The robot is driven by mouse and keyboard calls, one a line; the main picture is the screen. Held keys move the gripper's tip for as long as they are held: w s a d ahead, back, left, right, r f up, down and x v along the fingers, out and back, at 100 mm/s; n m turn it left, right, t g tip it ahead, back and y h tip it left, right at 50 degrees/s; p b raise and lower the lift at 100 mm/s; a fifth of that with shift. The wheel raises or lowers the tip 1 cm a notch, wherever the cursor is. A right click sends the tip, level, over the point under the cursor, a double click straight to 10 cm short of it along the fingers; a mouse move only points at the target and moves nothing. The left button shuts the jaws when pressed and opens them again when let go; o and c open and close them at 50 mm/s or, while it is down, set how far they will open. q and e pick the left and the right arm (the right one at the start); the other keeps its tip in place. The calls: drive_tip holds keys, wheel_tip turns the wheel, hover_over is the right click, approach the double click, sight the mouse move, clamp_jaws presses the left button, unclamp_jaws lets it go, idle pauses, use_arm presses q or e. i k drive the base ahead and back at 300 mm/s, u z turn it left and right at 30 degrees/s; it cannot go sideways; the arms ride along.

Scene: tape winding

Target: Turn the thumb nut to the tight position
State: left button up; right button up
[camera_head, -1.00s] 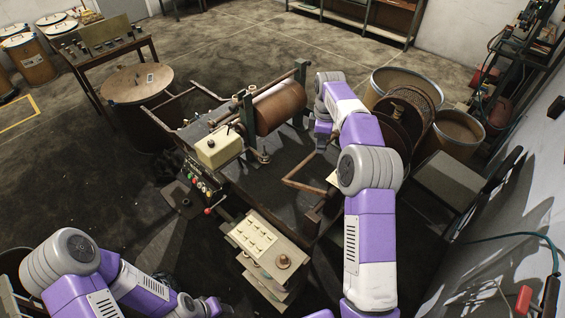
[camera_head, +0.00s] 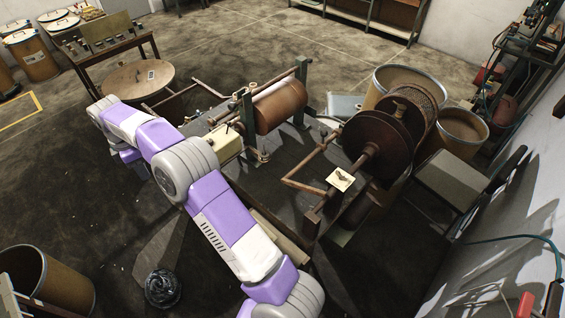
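A small cream plate (camera_head: 341,179) with a dark wing-shaped piece, likely the thumb nut (camera_head: 342,178), sits at the near end of the brown reel's shaft. It is too small to read its position. My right arm crosses from the bottom centre to the upper left. My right gripper (camera_head: 131,155) is at its far end, mostly hidden below the arm, left of the winding machine and well away from the plate. Its fingers are not clear. My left gripper is out of view.
The machine's copper-brown roller (camera_head: 281,107) stands upper middle, with a large dark reel (camera_head: 376,142) to its right. Drums (camera_head: 460,131) stand at right and a bin (camera_head: 48,280) at lower left. Floor at left is open.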

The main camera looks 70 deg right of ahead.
sight(341, 177)
drive_tip(key=i, duration=0.85)
drive_tip(key=z, duration=2.6)
